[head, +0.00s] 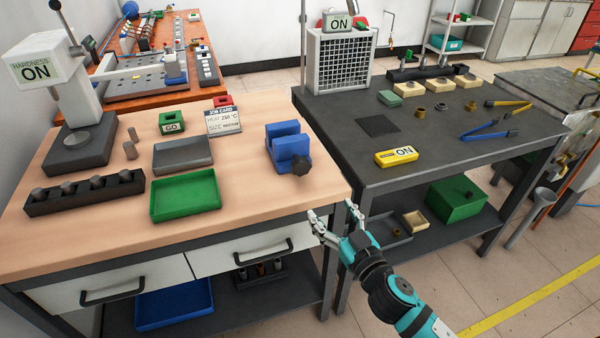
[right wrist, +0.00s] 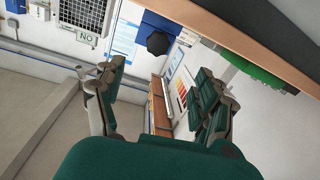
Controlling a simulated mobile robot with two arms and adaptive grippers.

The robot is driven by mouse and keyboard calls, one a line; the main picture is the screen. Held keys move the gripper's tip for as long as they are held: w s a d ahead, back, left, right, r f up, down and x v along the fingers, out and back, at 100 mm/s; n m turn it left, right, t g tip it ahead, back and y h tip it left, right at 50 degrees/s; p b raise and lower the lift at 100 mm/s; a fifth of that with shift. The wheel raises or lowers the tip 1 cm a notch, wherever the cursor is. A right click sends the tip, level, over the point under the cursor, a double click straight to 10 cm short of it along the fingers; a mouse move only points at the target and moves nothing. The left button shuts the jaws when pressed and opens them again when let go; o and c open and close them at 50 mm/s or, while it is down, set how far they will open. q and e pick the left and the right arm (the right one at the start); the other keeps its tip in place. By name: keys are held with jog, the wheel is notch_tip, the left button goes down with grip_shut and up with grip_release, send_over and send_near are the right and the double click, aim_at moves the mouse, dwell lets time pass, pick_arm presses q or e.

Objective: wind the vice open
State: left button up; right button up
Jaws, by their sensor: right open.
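The blue vice (head: 288,143) stands near the right end of the wooden bench in the head view. Its dark star-shaped knob (head: 300,166) faces the front edge. In the right wrist view the dark knob (right wrist: 157,43) shows ahead, against the blue vice body (right wrist: 160,22). My right gripper (head: 332,222) is open and empty, just off the bench's front right corner, below and to the right of the knob and apart from it. Its two fingers also show in the right wrist view (right wrist: 162,95). My left gripper is not in view.
The wooden bench (head: 90,235) also holds a green tray (head: 186,196), a grey tray (head: 182,155), a job card (head: 223,120) and a hardness tester (head: 75,100). A dark table (head: 350,110) stands to the right, with a narrow gap between.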

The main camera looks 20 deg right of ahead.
jog(key=p, duration=0.1)
send_near(303, 168)
jog(key=w, duration=0.6)
jog(key=w+a+p, duration=0.1)
jog(key=w, duration=0.2)
jog(key=shift+a+f, duration=0.1)
jog(key=shift+w+a, duration=0.1)
jog(key=shift+w, duration=0.6)
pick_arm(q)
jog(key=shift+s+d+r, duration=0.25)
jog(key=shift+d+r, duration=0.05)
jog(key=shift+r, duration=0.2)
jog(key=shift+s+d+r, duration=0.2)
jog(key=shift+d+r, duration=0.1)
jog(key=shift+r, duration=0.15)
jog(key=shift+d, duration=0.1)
pick_arm(e)
jog(key=shift+c, duration=0.4)
jog(key=shift+c, duration=1.2)
jog(key=c, duration=0.8)
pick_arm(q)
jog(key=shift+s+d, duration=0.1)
pick_arm(e)
jog(key=shift+c, duration=0.2)
